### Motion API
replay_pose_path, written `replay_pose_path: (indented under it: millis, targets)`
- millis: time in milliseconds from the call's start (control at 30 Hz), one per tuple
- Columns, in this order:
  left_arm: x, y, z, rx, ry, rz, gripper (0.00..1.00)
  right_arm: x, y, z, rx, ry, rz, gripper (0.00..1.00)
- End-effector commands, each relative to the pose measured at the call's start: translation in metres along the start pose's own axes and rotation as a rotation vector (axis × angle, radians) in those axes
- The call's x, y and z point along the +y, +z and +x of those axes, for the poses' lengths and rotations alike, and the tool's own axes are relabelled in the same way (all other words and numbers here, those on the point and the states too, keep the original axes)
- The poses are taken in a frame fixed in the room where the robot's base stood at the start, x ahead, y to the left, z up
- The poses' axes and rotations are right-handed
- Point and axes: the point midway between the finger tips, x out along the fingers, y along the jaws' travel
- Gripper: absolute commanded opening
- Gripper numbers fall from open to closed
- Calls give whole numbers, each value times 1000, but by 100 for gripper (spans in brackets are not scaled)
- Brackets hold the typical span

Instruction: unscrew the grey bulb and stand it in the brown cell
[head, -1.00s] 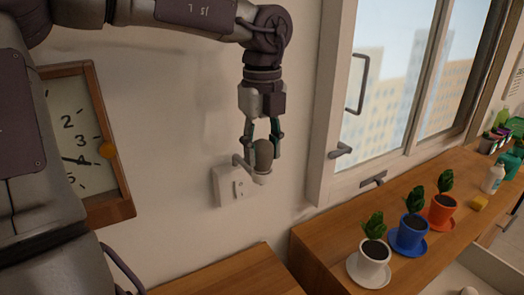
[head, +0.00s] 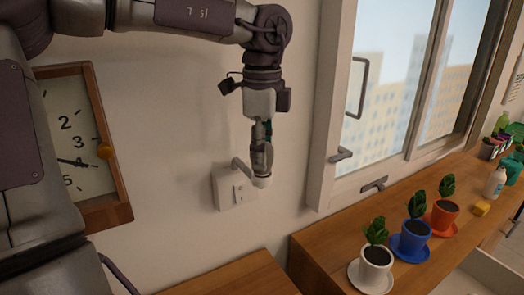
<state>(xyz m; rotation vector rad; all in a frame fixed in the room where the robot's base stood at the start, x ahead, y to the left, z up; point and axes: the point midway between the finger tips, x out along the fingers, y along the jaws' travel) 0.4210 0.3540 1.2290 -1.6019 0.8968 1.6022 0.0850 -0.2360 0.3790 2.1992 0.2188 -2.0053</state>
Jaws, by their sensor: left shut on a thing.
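The grey bulb (head: 259,160) sits upright in a white wall socket on a short arm from a white wall plate (head: 233,188). My left gripper (head: 264,150) comes down from above and is shut on the bulb, seen edge-on so its fingers hide much of the bulb. The brown cell is not seen in this view. My right gripper is not in view.
A wooden wall clock (head: 118,160) hangs at the left. A window (head: 345,120) is at the right. Potted plants in white (head: 375,262), blue (head: 412,236) and orange (head: 444,215) pots stand on a wooden counter (head: 325,245). A wooden surface (head: 235,278) lies below the socket.

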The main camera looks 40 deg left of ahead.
Motion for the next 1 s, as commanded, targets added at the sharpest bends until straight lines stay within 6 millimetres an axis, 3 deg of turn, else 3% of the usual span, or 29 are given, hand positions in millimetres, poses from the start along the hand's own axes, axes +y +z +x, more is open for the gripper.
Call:
replay_pose_path:
  millis: [167,433,767,967,1000]
  targets:
    - [-1,0,0,2,-4,-72,7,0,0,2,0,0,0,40]
    - [-1,0,-1,2,-3,-416,7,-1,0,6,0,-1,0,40]
    - [-1,0,-2,2,-3,-455,7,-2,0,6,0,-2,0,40]
    - [-1,0,-2,3,-3,-622,7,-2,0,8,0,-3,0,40]
    - [-1,0,-2,3,-3,-615,36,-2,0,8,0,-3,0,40]
